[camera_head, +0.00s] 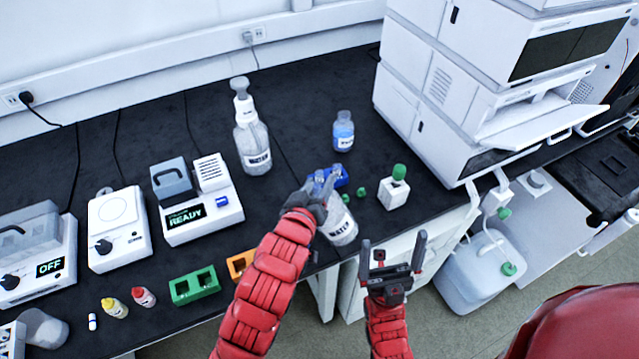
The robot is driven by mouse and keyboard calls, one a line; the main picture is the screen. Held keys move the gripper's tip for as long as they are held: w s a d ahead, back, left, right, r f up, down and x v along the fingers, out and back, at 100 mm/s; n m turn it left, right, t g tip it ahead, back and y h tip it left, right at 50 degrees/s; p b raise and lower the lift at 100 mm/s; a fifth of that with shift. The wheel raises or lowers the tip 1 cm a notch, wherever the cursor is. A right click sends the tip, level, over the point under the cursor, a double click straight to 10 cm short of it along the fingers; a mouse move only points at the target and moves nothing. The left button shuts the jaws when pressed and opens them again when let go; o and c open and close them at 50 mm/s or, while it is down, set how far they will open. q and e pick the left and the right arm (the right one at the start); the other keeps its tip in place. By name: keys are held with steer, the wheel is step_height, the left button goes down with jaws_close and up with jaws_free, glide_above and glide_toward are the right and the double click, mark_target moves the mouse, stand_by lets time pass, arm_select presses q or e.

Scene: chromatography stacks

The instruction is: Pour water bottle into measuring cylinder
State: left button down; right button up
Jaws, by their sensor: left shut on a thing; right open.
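My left gripper (318,197) is shut on a clear bottle (341,228) with a WATER label, at the front edge of the bench. The bottle's upper part is hidden by the gripper. It looks slightly tilted. My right gripper (393,255) is open and empty, in front of the bench edge, to the right of and below the held bottle. A larger clear bottle (252,145) labelled WATER, with a white top, stands upright further back. I cannot clearly make out a measuring cylinder; a clear cup-like vessel (44,328) is at the lower left.
A blue holder (342,177) is just behind the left gripper. A blue-liquid bottle (343,131) and a green-capped white bottle (394,188) stand nearby. Green (194,287) and orange (241,265) racks lie left of my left arm. White instruments (450,110) block the right.

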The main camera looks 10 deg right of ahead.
arm_select(q)
steer(key=shift+r, duration=0.1)
steer(key=shift+a+r+n, duration=0.15)
steer(key=shift+a+n, duration=0.15)
steer(key=shift+h, duration=0.3)
steer(key=shift+d+r+n, duration=0.1)
steer(key=shift+r+n, duration=0.1)
steer(key=shift+n, duration=0.2)
steer(key=shift+f+n+h+b, duration=0.3)
steer(key=shift+f+n+b, duration=0.2)
steer(key=shift+f+b, duration=0.1)
steer(key=shift+r, duration=0.1)
